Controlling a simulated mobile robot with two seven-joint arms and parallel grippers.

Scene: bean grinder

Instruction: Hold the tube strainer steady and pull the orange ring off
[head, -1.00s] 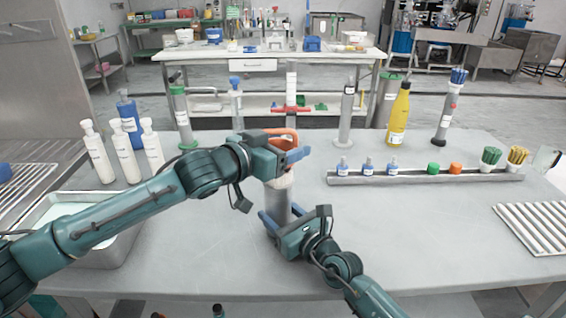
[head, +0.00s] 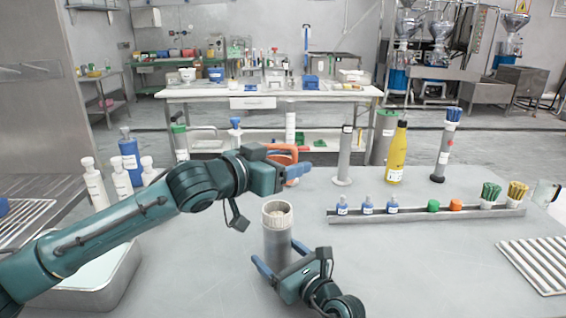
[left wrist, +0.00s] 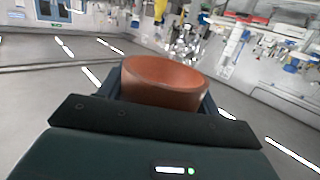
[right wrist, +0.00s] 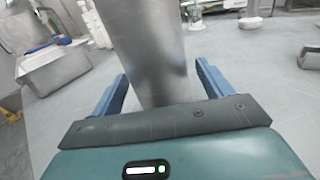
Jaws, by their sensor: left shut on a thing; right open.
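The tube strainer (head: 277,238) is a grey cylinder with a pale collar, standing upright on the table. My left gripper (head: 296,168) is shut on the orange ring (head: 281,156) and holds it in the air, above and apart from the strainer. The ring (left wrist: 165,80) also shows between the fingers in the left wrist view. My right gripper (head: 280,256) is open, with its fingers on either side of the strainer's lower body. In the right wrist view the grey tube (right wrist: 150,50) stands between the open fingers, with a gap on both sides.
A grey rack (head: 420,213) with small blue bottles, a green cap, an orange cap and brushes lies to the right. A yellow bottle (head: 397,155) and grey cylinders stand behind it. White bottles stand at the left, near a metal tray (head: 118,285). The table's middle right is clear.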

